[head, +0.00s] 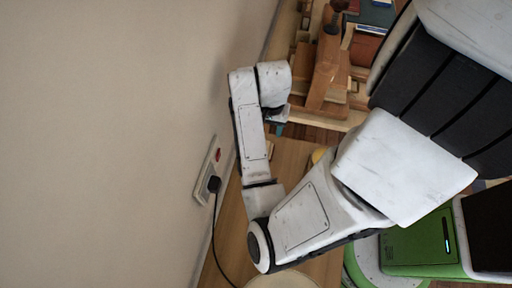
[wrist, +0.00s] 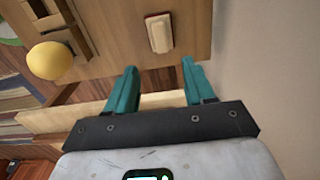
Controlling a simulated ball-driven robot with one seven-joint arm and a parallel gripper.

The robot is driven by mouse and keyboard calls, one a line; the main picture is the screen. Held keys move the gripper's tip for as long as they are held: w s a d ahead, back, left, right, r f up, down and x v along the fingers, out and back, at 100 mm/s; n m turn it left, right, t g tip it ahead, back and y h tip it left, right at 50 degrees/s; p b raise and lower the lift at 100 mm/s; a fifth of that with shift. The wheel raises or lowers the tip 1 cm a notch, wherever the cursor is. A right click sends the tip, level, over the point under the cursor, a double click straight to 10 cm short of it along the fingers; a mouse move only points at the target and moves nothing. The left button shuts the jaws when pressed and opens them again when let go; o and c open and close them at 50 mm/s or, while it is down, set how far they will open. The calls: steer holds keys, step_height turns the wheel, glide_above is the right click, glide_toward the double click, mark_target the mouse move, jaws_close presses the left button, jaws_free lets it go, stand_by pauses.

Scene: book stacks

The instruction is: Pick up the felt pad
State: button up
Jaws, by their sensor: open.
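A small block with a pale top and a red edge, which looks like the felt pad (wrist: 159,33), lies on a wooden surface (wrist: 195,30) in the wrist view. My gripper (wrist: 158,80) is open, with its two teal fingers spread apart and nothing between them. The pad is beyond the fingertips, in line with the gap, and apart from them. In the head view my gripper (head: 280,129) is mostly hidden by my own arm, with only a bit of teal showing. I cannot clearly make out the pad there.
A yellow round object (wrist: 50,61) sits left of the pad, beside a wooden frame-like piece (wrist: 72,28). A plain wall (head: 110,140) with a socket and black plug (head: 213,184) stands close by my arm. Books and wooden pieces (head: 328,65) crowd the far end.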

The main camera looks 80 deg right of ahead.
steer(key=f, duration=0.5)
steer(key=shift+w+f, duration=0.25)
steer(key=shift+s+a+f, duration=0.1)
steer(key=shift+a+f, duration=0.05)
steer(key=shift+f, duration=1.2)
steer(key=shift+s+a+f, duration=0.1)
steer(key=shift+a+f, duration=0.05)
steer(key=shift+f, duration=1.15)
steer(key=shift+c, duration=0.2)
jaws_close()
